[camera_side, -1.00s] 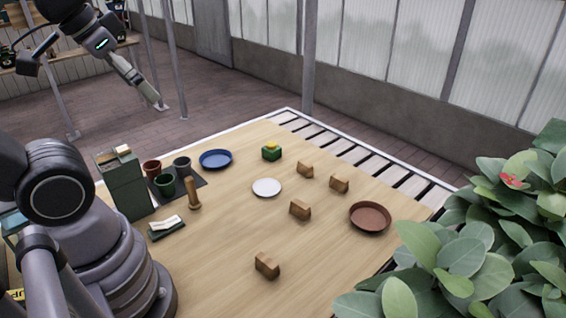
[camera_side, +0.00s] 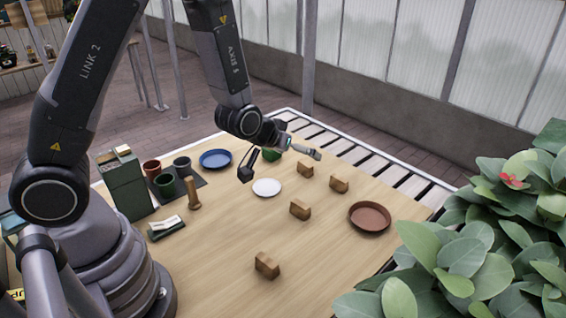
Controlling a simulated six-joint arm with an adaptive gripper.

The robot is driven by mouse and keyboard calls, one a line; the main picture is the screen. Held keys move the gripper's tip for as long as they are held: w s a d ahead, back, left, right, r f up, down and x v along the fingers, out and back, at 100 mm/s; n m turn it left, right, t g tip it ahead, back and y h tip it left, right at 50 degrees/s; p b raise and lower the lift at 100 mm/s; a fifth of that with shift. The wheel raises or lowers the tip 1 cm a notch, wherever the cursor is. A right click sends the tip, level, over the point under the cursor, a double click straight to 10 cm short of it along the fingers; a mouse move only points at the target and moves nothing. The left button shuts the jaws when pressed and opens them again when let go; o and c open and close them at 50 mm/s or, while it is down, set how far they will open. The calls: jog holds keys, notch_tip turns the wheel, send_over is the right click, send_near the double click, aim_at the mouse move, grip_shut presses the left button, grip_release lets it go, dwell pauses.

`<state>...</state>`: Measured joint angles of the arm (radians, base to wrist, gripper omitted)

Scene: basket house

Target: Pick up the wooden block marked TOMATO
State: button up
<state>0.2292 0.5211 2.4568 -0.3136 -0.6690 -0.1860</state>
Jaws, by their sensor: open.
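Several small wooden blocks stand apart on the table: one at the back (camera_side: 305,170), one to its right (camera_side: 339,184), one near the middle (camera_side: 300,209) and one at the front (camera_side: 267,266). No lettering is legible, so I cannot tell which is marked TOMATO. My gripper (camera_side: 317,155) is open and empty. It is in the air over the back of the table, appearing just above the back block and touching no block.
A white plate (camera_side: 267,188), a blue plate (camera_side: 215,159) and a brown dish (camera_side: 370,217) lie around the blocks. Pots, a green box (camera_side: 125,187) and a wooden peg (camera_side: 193,194) stand at left. A leafy plant (camera_side: 470,250) fills the right front.

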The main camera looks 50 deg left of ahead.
notch_tip(320, 180, down, 8)
jog(key=y, duration=0.1)
jog(key=m+t+y, duration=0.1)
jog(key=t, duration=0.2)
send_near(299, 205)
jog(key=shift+x, duration=0.95)
jog(key=x, duration=0.7)
jog(key=shift+w+f, duration=0.1)
jog(key=shift+f, duration=0.05)
jog(key=c, duration=1.1)
